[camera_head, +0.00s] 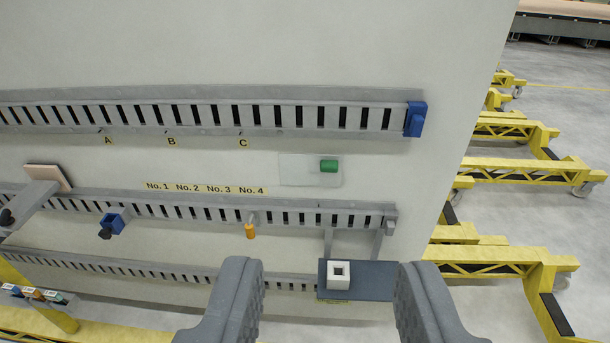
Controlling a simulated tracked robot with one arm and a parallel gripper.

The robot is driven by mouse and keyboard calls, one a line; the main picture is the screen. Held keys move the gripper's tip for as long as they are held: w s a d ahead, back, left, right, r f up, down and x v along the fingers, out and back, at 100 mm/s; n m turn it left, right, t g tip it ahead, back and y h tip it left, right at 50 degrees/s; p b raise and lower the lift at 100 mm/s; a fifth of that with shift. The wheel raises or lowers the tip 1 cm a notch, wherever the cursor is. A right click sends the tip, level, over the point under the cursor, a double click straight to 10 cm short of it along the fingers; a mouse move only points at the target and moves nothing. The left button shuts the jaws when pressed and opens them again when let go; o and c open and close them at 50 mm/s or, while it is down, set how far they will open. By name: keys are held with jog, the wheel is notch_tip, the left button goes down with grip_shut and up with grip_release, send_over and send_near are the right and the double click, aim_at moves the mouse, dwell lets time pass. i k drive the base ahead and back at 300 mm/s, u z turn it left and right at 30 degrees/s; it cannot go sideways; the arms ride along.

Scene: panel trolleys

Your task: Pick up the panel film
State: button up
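What looks like the panel film (298,172) is a thin, clear rectangle lying flat against the pale panel (250,45), between the upper and middle slotted rails and right of the "No. 4" label. A small green tab or block (329,166) sits at its upper right. My gripper (327,268) is in the lower part of the view with its two grey fingers wide apart and nothing held between them. In the picture the film is above the gap between the fingers. I cannot tell the distance from the fingers to the panel.
Behind the gap, a dark shelf (378,279) carries a white square block (339,274) with a hole. A blue block (415,119) caps the upper rail (310,116). A blue clamp (115,221) and an orange-tipped peg (250,230) project from the middle rail. Yellow trolley frames (525,170) stand right.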

aim_at(295, 170)
jog(key=u, duration=0.3)
jog(key=i, duration=0.9)
jog(key=z, duration=0.35)
